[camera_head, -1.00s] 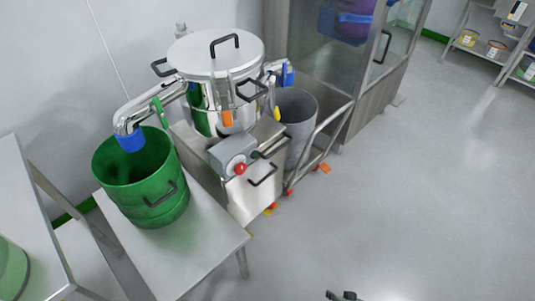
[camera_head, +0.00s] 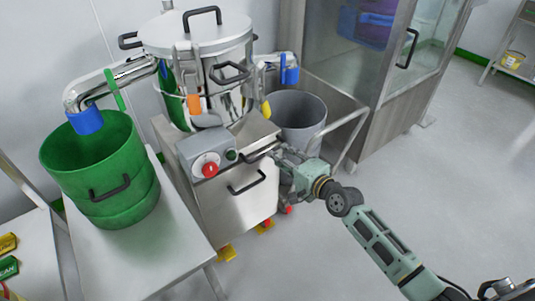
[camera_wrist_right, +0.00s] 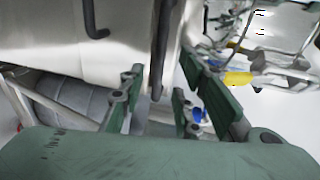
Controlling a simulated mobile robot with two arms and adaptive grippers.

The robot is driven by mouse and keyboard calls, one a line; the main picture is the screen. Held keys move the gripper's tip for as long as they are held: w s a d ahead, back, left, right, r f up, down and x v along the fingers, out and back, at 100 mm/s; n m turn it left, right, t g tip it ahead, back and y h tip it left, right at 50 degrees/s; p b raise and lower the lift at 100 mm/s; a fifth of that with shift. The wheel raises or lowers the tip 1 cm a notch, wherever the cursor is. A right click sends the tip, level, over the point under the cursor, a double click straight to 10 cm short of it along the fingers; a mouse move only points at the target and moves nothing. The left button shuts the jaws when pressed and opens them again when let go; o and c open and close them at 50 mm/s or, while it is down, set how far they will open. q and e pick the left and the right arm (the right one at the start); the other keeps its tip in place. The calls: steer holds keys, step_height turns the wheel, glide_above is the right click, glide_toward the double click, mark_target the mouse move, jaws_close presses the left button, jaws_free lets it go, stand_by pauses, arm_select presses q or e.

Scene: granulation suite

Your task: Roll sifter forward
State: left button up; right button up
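The sifter is a steel machine with a round lidded drum (camera_head: 200,38) on a boxy cabinet (camera_head: 237,195) with a red button and black handles. My right gripper (camera_head: 278,150) is at the cabinet's right front corner, by the upper black handle (camera_head: 260,152). In the right wrist view my right gripper (camera_wrist_right: 160,92) has its green fingers spread apart, with a black handle bar (camera_wrist_right: 158,45) between them. I cannot tell whether the fingers touch the bar. The fingertips are partly hidden in the head view. My left gripper is not in view.
A green drum (camera_head: 100,185) stands on a steel table (camera_head: 165,250) left of the sifter, under a blue-ended spout. A grey bin (camera_head: 300,110) stands right of it, beside a glass-doored cabinet (camera_head: 395,120). Floor at the right is open. Yellow caster pedals (camera_head: 227,253) show below.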

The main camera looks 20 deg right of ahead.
steer(key=b+x, duration=0.1)
steer(key=x, duration=0.5)
steer(key=shift+w, duration=0.15)
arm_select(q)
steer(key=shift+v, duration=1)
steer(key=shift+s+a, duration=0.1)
arm_select(e)
steer(key=shift+c, duration=0.2)
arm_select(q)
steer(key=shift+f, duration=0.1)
arm_select(e)
jaws_close()
